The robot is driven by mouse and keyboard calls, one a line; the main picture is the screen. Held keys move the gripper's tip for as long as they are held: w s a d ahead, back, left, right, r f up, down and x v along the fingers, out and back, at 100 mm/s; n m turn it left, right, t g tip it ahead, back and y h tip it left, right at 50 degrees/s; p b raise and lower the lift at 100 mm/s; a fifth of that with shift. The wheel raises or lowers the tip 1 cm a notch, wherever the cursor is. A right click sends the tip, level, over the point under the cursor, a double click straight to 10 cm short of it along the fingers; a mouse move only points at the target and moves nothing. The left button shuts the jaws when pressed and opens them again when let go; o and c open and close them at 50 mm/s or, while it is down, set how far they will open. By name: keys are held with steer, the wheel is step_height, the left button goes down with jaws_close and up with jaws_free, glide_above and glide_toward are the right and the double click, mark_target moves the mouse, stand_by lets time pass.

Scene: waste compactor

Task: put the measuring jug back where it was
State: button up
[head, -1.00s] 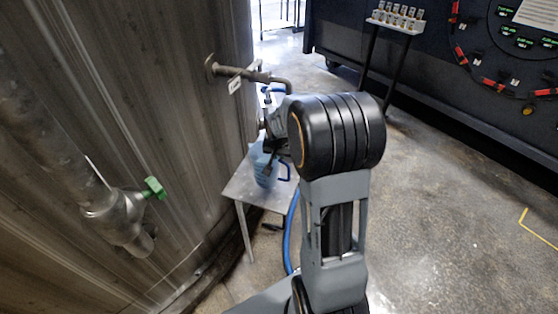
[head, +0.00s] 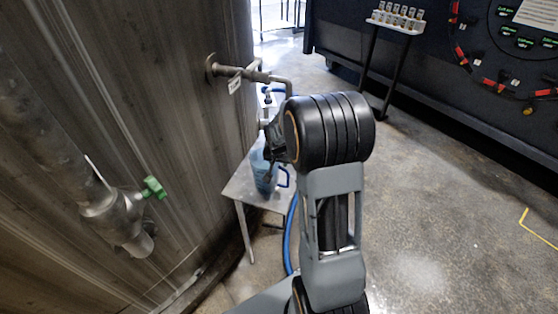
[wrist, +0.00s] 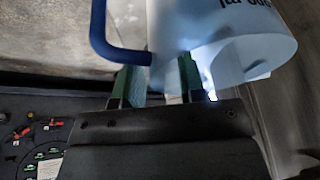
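The measuring jug (head: 262,175), pale and translucent with a blue handle, is upright at the small metal table (head: 240,188) beside the wall. In the wrist view the jug (wrist: 225,40) fills the upper right, with dark "ml" lettering. Its blue handle (wrist: 98,30) is at upper left. My gripper (wrist: 158,78) has two green fingers set apart, close to the jug where the handle meets its wall. I see nothing clamped between them. The handle and jug partly hide the fingertips. In the head view my arm hides most of the gripper.
A pipe with a tap (head: 240,72) sticks out of the wall above the table. A green-handled valve (head: 152,188) is on the wall nearer me. A blue hose (head: 290,235) runs to the floor. A rack stand (head: 397,20) stands at the back. The floor on the right is clear.

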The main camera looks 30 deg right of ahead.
steer(key=v, duration=1.2)
steer(key=s+a+n+y, duration=0.2)
steer(key=s+a+n, duration=0.5)
steer(key=s+a, duration=0.5)
steer(key=s, duration=0.4)
steer(key=shift+r+n+p, duration=0.25)
steer(key=shift+n+p, duration=0.05)
steer(key=shift+p, duration=0.05)
steer(key=shift+a, duration=0.1)
step_height(320, 180, up, 6)
steer(key=p, duration=0.5)
steer(key=shift+r, duration=0.1)
